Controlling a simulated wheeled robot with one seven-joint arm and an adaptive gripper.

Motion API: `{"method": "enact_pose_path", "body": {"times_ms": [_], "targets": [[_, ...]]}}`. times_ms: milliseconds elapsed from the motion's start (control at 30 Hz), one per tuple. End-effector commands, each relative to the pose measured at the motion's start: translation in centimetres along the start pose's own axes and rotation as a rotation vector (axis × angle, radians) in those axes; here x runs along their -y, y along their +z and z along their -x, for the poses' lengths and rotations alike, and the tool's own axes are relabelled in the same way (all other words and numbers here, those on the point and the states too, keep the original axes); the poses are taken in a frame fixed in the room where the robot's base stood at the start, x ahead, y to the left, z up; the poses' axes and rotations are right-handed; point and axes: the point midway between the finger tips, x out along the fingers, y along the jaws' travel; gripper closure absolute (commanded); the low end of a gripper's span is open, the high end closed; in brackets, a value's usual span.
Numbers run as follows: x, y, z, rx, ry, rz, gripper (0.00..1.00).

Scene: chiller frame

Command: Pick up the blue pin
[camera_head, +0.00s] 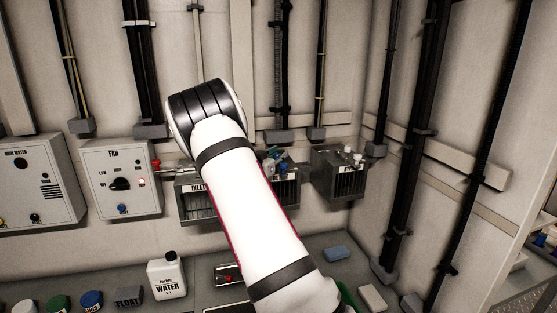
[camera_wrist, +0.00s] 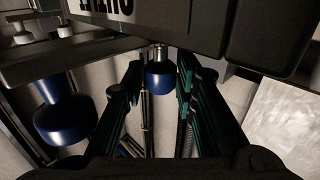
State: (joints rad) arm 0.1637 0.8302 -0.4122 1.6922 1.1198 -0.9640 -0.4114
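In the wrist view, a blue pin (camera_wrist: 160,78) with a short metal shank sits at the edge of a dark, lettered box. My gripper (camera_wrist: 161,68) has its two dark, green-edged fingers apart, one on each side of the pin. I cannot tell whether either finger touches it. A second, larger blue knob-like piece (camera_wrist: 65,120) is to the left, outside the fingers. In the head view, my white arm covers much of the grey inlet box (camera_head: 198,208). Small blue and green parts show just right of the arm, above that box, too small to tell apart.
A second grey box (camera_head: 338,180) hangs to the right. The fan panel (camera_head: 122,180) and the high water panel (camera_head: 38,185) are on the left wall. A white water bottle (camera_head: 167,277), several coloured caps and a blue block (camera_head: 334,254) stand on the counter below.

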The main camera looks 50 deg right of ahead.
Motion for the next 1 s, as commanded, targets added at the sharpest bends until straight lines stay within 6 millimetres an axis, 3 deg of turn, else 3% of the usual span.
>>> {"method": "enact_pose_path", "body": {"times_ms": [133,267,667,1000], "targets": [[0.0,0.0,0.0,0.0,-0.001,0.0,0.74],[0.0,0.0,0.0,0.0,-0.001,0.0,1.0],[0.1,-0.7,0.0,-0.002,0.0,-0.001,1.0],[0.2,-6.6,0.1,-0.002,0.0,-0.005,1.0]]}}
